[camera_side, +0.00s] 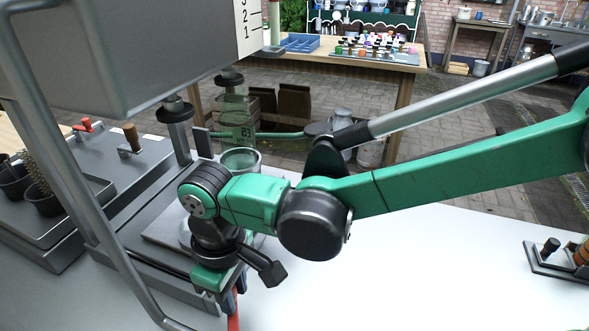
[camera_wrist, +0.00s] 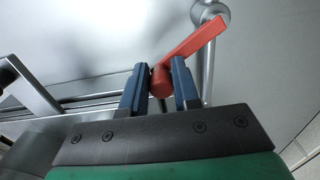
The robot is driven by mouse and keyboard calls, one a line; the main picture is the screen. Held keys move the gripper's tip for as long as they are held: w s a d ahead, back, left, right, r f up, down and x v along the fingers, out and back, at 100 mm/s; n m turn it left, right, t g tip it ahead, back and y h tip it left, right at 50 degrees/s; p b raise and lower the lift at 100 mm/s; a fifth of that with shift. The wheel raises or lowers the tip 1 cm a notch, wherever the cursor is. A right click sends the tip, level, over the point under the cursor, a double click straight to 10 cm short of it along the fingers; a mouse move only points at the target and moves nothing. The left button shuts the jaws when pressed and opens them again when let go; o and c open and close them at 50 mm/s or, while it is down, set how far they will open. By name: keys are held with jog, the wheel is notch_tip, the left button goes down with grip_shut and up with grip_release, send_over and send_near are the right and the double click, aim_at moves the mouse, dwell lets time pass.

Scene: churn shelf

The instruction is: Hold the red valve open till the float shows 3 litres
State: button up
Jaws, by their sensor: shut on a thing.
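The red valve (camera_wrist: 194,47) shows in the wrist view as a slanted red lever with a rounded red end. My gripper (camera_wrist: 160,84) has its two blue fingers on either side of that rounded end, shut on it. In the side view my gripper (camera_side: 230,300) points down near the bottom edge, mostly behind my wrist, with a strip of the red valve (camera_side: 234,322) below it. A white scale (camera_side: 250,25) marked 1, 2 and part of 3 is on the grey tank (camera_side: 140,45). A small disc (camera_side: 268,51) hangs beside it; I cannot tell if it is the float.
A clear glass vessel (camera_side: 240,160) stands behind my wrist. Grey metal tubing (camera_side: 120,255) runs close on the left. A tray with dark cups (camera_side: 45,200) is further left. The white tabletop (camera_side: 400,270) is clear to the right, up to a small rack (camera_side: 555,262).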

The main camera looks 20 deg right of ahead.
jog(key=shift+d, duration=0.1)
jog(key=o, duration=0.7)
jog(key=shift+w, duration=0.1)
jog(key=shift+o, duration=0.4)
jog(key=shift+r, duration=3.5)
